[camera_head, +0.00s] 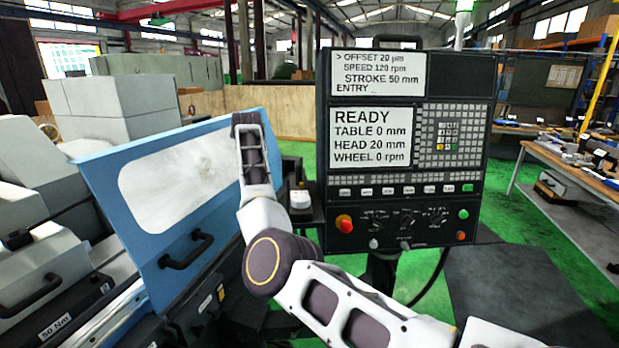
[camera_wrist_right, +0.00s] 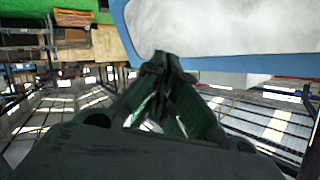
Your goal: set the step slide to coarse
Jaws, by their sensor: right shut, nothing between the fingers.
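The control console (camera_head: 322,125) stands at the centre with two screens and a keypad (camera_head: 447,133). Its lower panel has small selector knobs with labels too small to read. I cannot pick out the step slide or its setting. A small white-topped unit (camera_head: 299,197) sits on a dark bracket left of the console; its details are unclear. My right arm reaches up in front of the blue door, left of the console; its fingertips are not clear there. In the right wrist view my right gripper (camera_wrist_right: 163,66) is shut and empty, close to the blue door's edge. My left gripper is out of view.
The blue machine door (camera_head: 215,125) with a pale window and black handle (camera_head: 187,250) stands left. A red button (camera_head: 344,223) and a green button (camera_head: 463,213) are on the console. A workbench (camera_head: 570,160) stands right. Green floor is open between.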

